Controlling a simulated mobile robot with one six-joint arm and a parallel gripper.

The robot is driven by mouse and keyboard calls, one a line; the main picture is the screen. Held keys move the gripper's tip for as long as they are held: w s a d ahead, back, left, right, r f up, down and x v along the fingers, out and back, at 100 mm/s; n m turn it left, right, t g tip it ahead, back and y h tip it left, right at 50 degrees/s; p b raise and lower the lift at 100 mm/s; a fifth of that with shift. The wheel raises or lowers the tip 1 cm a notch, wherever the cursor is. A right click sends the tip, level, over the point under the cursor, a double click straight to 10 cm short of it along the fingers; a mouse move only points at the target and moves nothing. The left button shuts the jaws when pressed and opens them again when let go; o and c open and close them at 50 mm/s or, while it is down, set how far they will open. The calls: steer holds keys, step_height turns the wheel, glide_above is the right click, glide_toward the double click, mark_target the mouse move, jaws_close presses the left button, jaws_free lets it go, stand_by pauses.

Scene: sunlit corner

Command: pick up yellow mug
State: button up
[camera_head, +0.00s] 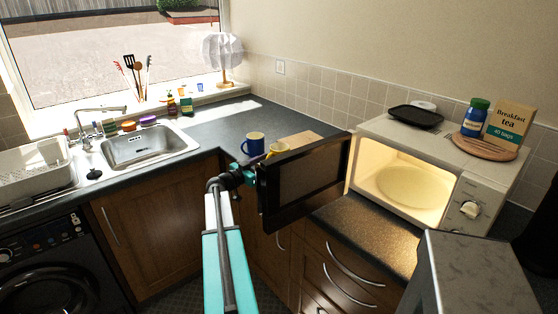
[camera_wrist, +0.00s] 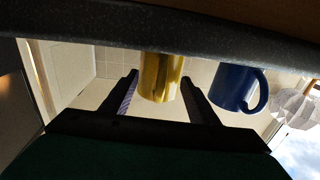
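The yellow mug (camera_head: 277,149) stands on the dark worktop in the corner, partly hidden behind the open microwave door in the head view. My gripper (camera_head: 254,172) is at the worktop's front edge, just in front of the mug and left of the door. The wrist view appears upside down; there the yellow mug (camera_wrist: 161,78) shows between the two dark fingers of my open gripper (camera_wrist: 160,90). A narrow gap shows on each side, and I cannot tell whether either finger touches it. The mug's handle is not clearly visible.
A blue mug (camera_head: 253,144) stands close beside the yellow one; it also shows in the wrist view (camera_wrist: 236,87). The microwave door (camera_head: 304,180) is swung open close to my gripper. A wooden board (camera_head: 301,138) lies behind. The worktop towards the window is mostly clear.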

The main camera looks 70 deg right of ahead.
mark_target(273, 151)
jaws_close()
steer(key=shift+r, duration=0.1)
steer(key=shift+r, duration=0.2)
stand_by(0.4)
steer(key=shift+r+b, duration=0.35)
steer(key=shift+r, duration=1.2)
steer(key=w+a+r+b, duration=0.1)
steer(key=w+a+b, duration=0.1)
steer(key=a, duration=1.3)
steer(key=shift+w+a+r, duration=0.2)
steer(key=shift+w, duration=0.3)
steer(key=shift+a, duration=0.15)
